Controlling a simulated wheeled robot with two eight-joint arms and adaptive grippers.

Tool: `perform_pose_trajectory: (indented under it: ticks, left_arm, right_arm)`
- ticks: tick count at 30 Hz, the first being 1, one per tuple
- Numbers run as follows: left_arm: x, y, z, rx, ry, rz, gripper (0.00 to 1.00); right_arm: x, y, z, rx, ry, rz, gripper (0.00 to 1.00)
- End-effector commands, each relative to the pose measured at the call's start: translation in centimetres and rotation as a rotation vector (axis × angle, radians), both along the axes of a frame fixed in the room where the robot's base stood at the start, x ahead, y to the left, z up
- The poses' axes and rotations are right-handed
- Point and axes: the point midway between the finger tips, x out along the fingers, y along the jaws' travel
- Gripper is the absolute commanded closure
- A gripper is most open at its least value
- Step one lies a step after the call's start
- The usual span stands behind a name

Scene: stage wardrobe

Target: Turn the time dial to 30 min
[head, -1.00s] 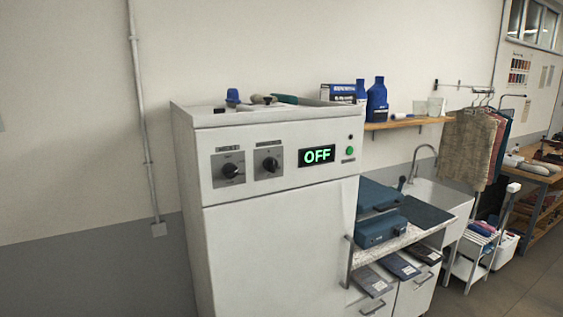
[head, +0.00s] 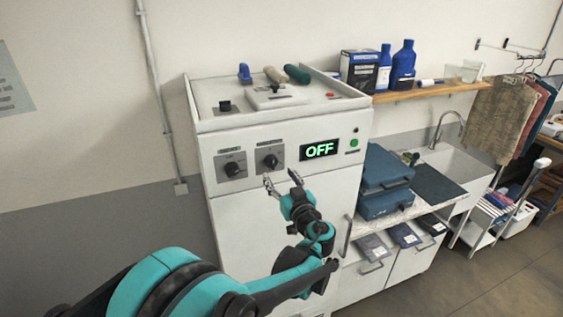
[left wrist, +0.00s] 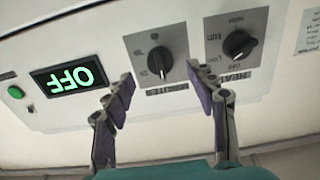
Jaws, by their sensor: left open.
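The time dial (head: 270,161) is a black knob on a grey plate, the right one of two on the white cabinet's front panel. In the left wrist view, which is upside down, the same time dial (left wrist: 160,63) has a label that seems to read minutes. The display (head: 320,150) shows OFF in green. My left gripper (head: 281,180) is open and empty, just below and in front of the time dial. In the left wrist view its two fingers (left wrist: 166,92) are spread, with the time dial between and beyond them, apparently untouched. My right gripper is out of view.
The heat dial (head: 231,168) sits left of the time dial. A green button (head: 354,142) is right of the display. Brushes and a blue-handled item lie on the cabinet top (head: 222,90). A blue press (head: 384,185) stands on the counter at right.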

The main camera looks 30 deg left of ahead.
Motion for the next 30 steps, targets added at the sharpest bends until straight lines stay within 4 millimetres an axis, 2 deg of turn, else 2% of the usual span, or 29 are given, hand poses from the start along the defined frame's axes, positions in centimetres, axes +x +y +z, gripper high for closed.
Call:
perform_pose_trajectory:
  ticks: [3, 9, 20, 21, 26, 27, 30]
  left_arm:
    - [1.4, 1.7, 0.1, 0.000, 0.001, 0.003, 0.43]
    - [3.1, 3.8, 0.1, -0.001, 0.002, 0.002, 0.43]
    - [3.7, 4.4, 0.0, -0.001, 0.002, 0.000, 0.43]
    - [3.7, 4.4, 0.0, 0.000, 0.003, 0.000, 0.46]
    - [3.7, 4.4, 0.0, 0.000, 0.003, 0.000, 0.88]
    - [3.7, 4.4, 0.0, 0.000, 0.003, 0.000, 0.93]
    - [3.7, 4.4, 0.0, 0.000, 0.003, -0.001, 0.93]
  right_arm:
    - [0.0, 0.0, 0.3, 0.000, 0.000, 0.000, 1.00]
    - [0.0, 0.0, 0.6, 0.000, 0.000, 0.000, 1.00]
    - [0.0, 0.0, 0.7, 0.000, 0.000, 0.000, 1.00]
    - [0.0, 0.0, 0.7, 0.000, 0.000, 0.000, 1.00]
    - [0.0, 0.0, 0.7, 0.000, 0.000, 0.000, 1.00]
    - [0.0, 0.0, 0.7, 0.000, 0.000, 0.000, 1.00]
    - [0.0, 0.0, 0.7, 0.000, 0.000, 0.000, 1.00]
